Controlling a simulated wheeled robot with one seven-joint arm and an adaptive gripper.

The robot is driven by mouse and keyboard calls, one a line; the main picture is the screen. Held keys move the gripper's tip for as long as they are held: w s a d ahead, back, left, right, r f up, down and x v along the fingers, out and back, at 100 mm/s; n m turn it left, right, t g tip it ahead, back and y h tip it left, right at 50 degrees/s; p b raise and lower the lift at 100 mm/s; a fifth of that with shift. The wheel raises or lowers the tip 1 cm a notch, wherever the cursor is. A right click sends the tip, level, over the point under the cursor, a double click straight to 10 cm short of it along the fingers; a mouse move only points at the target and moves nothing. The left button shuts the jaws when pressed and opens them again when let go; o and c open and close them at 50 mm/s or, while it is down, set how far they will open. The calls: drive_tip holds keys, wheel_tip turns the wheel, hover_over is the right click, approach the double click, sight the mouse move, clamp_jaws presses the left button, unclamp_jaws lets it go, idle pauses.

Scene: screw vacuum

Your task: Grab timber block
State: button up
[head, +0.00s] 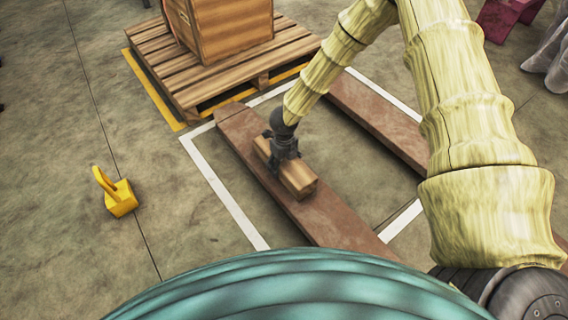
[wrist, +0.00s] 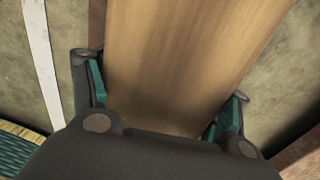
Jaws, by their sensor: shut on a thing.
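The timber block (head: 298,182) is a short, light brown wooden beam. In the head view it lies along a reddish-brown plank (head: 330,222), and I cannot tell whether it is touching it or slightly raised. My gripper (head: 284,158) comes down over the block from above and is shut on it near its middle. In the wrist view the block (wrist: 185,60) runs up the picture between the two teal-padded fingers (wrist: 160,118), one on each side. The middle of the block is hidden by my gripper.
A second plank (head: 385,120) lies to the right. A wooden pallet (head: 190,85) with a crate (head: 230,30) stands behind. A yellow object (head: 120,200) sits on the floor at left. White lines (head: 225,195) surround the planks. Open floor lies at left.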

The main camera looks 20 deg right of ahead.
drive_tip(key=c, duration=0.3)
drive_tip(key=shift+r, duration=0.15)
